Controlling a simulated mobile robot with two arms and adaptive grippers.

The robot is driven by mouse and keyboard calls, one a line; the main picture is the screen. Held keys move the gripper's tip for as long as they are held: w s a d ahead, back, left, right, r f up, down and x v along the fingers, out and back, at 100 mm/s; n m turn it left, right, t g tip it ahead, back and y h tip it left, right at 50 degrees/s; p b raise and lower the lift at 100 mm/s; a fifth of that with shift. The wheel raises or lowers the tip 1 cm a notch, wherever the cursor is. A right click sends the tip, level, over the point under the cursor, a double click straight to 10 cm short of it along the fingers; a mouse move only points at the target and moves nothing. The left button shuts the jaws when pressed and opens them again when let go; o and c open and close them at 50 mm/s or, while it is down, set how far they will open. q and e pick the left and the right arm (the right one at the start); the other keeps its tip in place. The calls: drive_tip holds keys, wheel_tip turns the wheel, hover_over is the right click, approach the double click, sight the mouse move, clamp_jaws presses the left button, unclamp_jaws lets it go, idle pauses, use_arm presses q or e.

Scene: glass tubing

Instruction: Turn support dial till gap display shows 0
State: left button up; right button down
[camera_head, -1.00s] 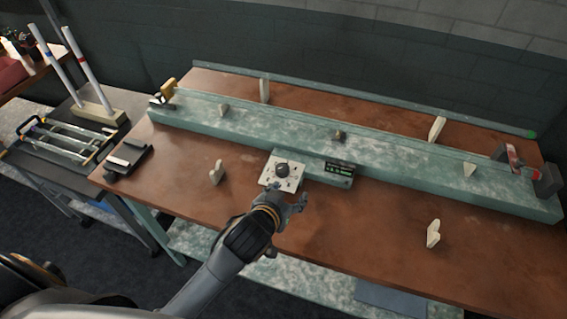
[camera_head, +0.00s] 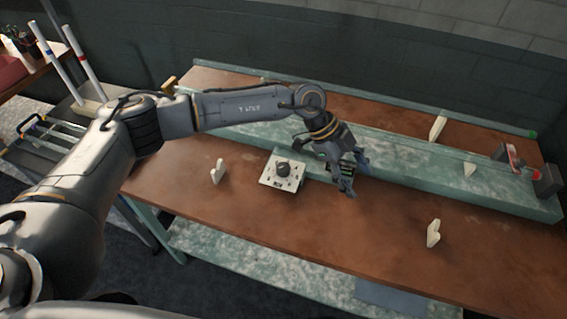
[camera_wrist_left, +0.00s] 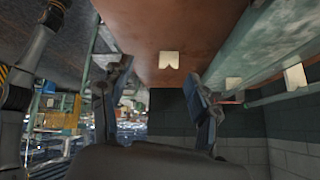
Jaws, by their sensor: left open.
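The support dial (camera_head: 283,169) is a dark round knob on a white marked plate (camera_head: 270,181) at the front of the green beam, in the middle of the head view. My left gripper (camera_head: 354,177) is to the right of the dial, apart from it, with its fingers spread and nothing between them. It blocks the spot of the gap display, so I cannot read the number. In the left wrist view the open fingers (camera_wrist_left: 157,85) show, with a pale bracket (camera_wrist_left: 169,60) beyond them. The dial is not visible there. My right gripper is not in view.
The long green beam (camera_head: 430,178) lies along the brown table (camera_head: 310,225). Pale brackets stand in front of it at left (camera_head: 217,172) and right (camera_head: 433,233). A red and grey end fitting (camera_head: 513,157) sits at the beam's right end. The table front is mostly clear.

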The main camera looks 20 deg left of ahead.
use_arm(q)
drive_tip(key=w+a+n+y, duration=0.2)
drive_tip(key=w+a+y, duration=0.3)
drive_tip(key=a, duration=0.8)
wheel_tip(320, 180, up, 3)
drive_tip(key=n+t+y, duration=0.1)
drive_tip(key=n+y, duration=0.1)
drive_tip(key=y, duration=0.1)
hover_over(283, 166)
wheel_tip(283, 166, down, 13)
drive_tip(key=p, duration=0.4)
drive_tip(key=shift+d, duration=0.1)
drive_tip(key=shift+f, duration=0.5)
drive_tip(key=c, duration=1.2)
drive_tip(key=shift+o, duration=0.2)
